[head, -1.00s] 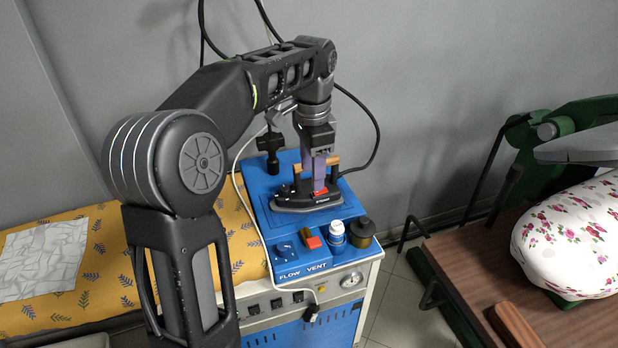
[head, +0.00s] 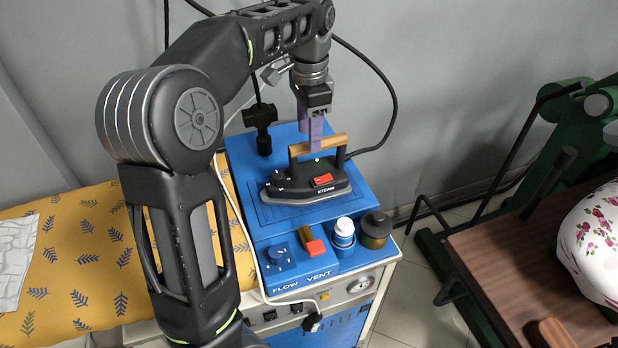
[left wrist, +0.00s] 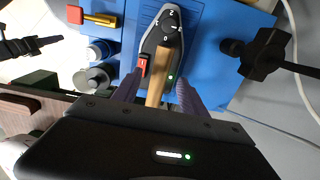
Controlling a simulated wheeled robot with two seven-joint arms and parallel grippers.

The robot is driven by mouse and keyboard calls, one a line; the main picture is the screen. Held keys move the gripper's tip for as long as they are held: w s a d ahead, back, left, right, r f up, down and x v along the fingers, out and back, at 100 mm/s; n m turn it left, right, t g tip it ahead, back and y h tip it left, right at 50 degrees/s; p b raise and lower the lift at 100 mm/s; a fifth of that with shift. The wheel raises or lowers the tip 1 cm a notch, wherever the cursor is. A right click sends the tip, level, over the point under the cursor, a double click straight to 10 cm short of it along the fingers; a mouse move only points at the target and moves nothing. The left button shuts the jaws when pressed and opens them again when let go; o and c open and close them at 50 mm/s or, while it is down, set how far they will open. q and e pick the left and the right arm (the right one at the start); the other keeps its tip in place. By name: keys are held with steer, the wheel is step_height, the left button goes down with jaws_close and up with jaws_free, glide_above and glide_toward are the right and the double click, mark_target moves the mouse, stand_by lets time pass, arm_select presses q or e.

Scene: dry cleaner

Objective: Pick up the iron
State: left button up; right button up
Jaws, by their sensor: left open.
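The iron (head: 305,187), dark with a wooden handle (head: 318,145) and a red switch, sits upright on the blue top of the steam unit (head: 265,222). My left gripper (head: 317,150) points down from above at the handle. In the left wrist view the open fingers (left wrist: 158,88) stand on either side of the wooden handle (left wrist: 161,78), apart from it as far as I can tell. The iron's dark body (left wrist: 160,35) shows beyond the fingers. My right gripper is not in view.
A white bottle (head: 343,233), a brown jar (head: 375,230) and a red-topped lever (head: 313,246) stand at the unit's front. A black fitting (head: 261,125) stands behind the iron. A yellow padded board (head: 80,255) is left; a brown table (head: 510,260) is right.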

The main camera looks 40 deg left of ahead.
arm_select(q)
steer(key=shift+s, duration=0.1)
steer(key=shift+f, duration=1.3)
steer(key=p, duration=0.1)
glide_above(309, 174)
steer(key=shift+f, duration=2.6)
jaws_close()
